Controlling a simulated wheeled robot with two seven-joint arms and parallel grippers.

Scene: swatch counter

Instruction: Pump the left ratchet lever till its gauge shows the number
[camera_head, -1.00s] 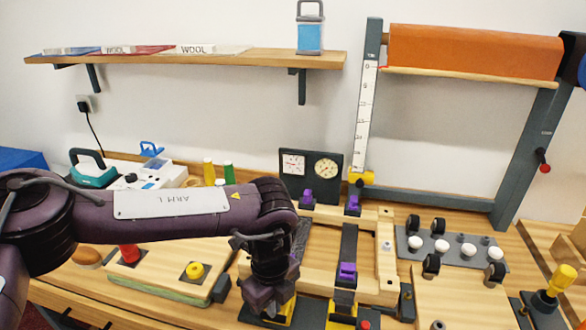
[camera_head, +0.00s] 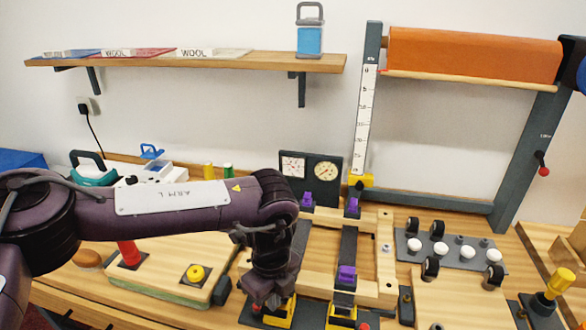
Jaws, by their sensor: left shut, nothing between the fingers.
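A dark gauge panel (camera_head: 310,179) stands at the back of the bench, with a square white dial on its left and a round cream dial on its right. The figures and needles are too small to read. Two yellow and black ratchets sit at the bench's front: the left one (camera_head: 281,313) and the right one (camera_head: 341,315). My left gripper (camera_head: 266,301) points down just above and beside the left ratchet, shut and empty. It hides part of that ratchet and its lever; I cannot tell whether they touch. My right gripper is out of view.
A dark strap with purple clamps (camera_head: 346,274) runs over a wooden frame (camera_head: 385,262) right of my gripper. A plate with white knobs (camera_head: 441,249) lies farther right. A board with a red peg (camera_head: 129,253) and yellow knob (camera_head: 195,272) lies left.

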